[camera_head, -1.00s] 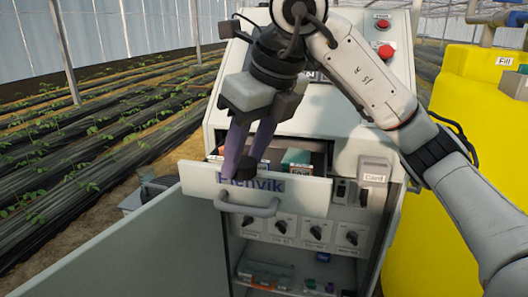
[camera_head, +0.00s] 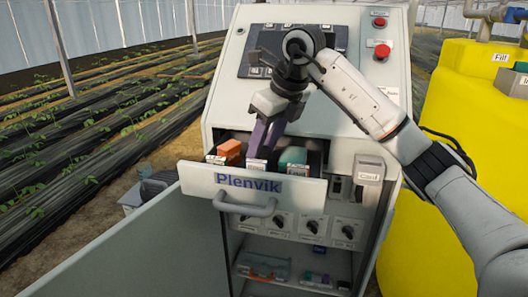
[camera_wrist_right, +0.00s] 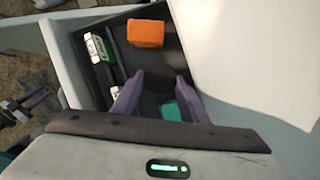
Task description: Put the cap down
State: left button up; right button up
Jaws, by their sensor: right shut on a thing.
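My right gripper (camera_head: 258,158) reaches down into the open drawer (camera_head: 252,190) labelled Plenvik. In the right wrist view its two purple fingers (camera_wrist_right: 158,85) are shut on the dark cap (camera_wrist_right: 157,79), which is hard to make out against the dark drawer floor. I cannot tell whether the cap touches the floor. In the head view the drawer front and fingers hide the cap. My left gripper is in neither view.
In the drawer are an orange block (camera_wrist_right: 146,33), a teal item (camera_wrist_right: 171,111) and small labelled boxes (camera_wrist_right: 97,48). Below it are several knobs (camera_head: 282,222) and a shelf. A yellow tank (camera_head: 440,150) stands at right.

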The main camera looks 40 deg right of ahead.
jog(key=shift+s+f, duration=0.1)
jog(key=shift+f, duration=0.65)
jog(key=shift+w+d+f, duration=0.15)
jog(key=shift+w+f, duration=0.05)
jog(key=shift+f, duration=0.15)
jog(key=shift+f, duration=0.1)
jog(key=o, duration=0.8)
jog(key=v, duration=1.2)
jog(key=shift+s, duration=0.1)
